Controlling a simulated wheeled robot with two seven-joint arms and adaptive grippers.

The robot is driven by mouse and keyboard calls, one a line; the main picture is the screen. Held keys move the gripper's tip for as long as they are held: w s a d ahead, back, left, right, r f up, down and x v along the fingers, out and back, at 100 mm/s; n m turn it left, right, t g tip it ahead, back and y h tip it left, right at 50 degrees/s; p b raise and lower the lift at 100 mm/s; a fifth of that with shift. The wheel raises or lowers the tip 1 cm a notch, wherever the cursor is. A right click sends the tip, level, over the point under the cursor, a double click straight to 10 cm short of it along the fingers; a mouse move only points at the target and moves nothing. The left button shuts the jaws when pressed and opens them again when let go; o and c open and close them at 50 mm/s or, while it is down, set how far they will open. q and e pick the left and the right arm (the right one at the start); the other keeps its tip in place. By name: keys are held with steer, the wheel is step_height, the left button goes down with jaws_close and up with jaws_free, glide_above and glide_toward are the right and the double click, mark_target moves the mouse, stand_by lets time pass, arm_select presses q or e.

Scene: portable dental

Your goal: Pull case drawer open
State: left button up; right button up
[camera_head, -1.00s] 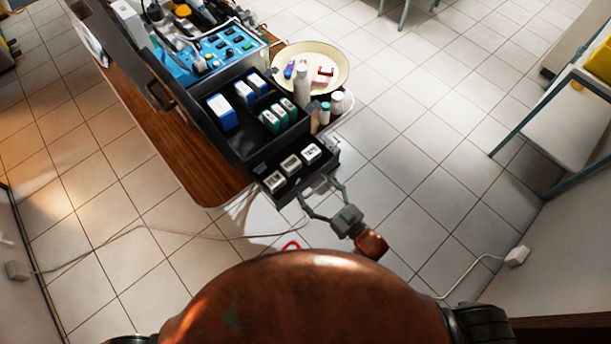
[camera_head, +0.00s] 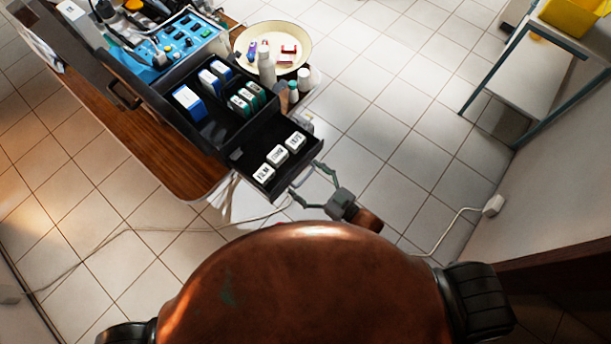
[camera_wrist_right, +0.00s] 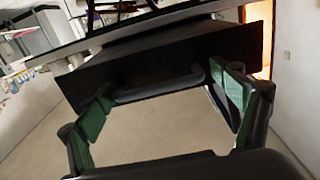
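The black case (camera_head: 185,133) stands on a wooden table. Its lower drawer (camera_head: 243,157) extends out toward me, with three white labelled boxes (camera_head: 279,156) inside. My right gripper (camera_head: 306,178) is at the drawer's front. In the right wrist view, the dark drawer front (camera_wrist_right: 150,65) carries a bar handle (camera_wrist_right: 160,90). The right gripper's green-padded fingers (camera_wrist_right: 165,82) are spread wide, one near each end of the handle. Whether they touch it I cannot tell. My left gripper is not in view.
The case's upper tray (camera_head: 210,130) holds blue-and-white and green-and-white boxes. A round cream tray (camera_head: 301,62) and small bottles (camera_head: 293,90) stand beside the case. A cable (camera_head: 150,230) runs over the tiled floor. A metal-legged stand (camera_head: 500,75) is at right; floor between is clear.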

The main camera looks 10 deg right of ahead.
steer(key=shift+d, duration=0.1)
steer(key=v, duration=1.2)
stand_by(0.4)
steer(key=w+d+f+m+g+h, duration=0.1)
steer(key=d+f+h, duration=0.3)
steer(key=f, duration=0.5)
steer(key=d+f+m+h, duration=0.1)
steer(key=d+f+h, duration=0.1)
steer(key=d+f, duration=0.6)
steer(key=s+d+f+m+g+h, duration=0.15)
steer(key=s+d+f, duration=0.3)
steer(key=f, duration=0.55)
steer(key=s+d+f+m+g+h, duration=0.1)
steer(key=s+d+f+g+h, duration=0.2)
steer(key=s+f, duration=0.55)
steer(key=s+f+g, duration=0.2)
steer(key=s+f, duration=0.3)
steer(key=s, duration=0.3)
steer(key=s+f+m+g+h, duration=0.1)
steer(key=s+f+g, duration=0.2)
steer(key=s+f, duration=0.2)
steer(key=s+f+m+g, duration=0.1)
steer(key=s+f+g, duration=0.1)
steer(key=s+f, duration=0.4)
steer(key=s, duration=0.5)
steer(key=shift+s+a+g+p, duration=0.35)
steer(key=shift+s+a+p, duration=0.05)
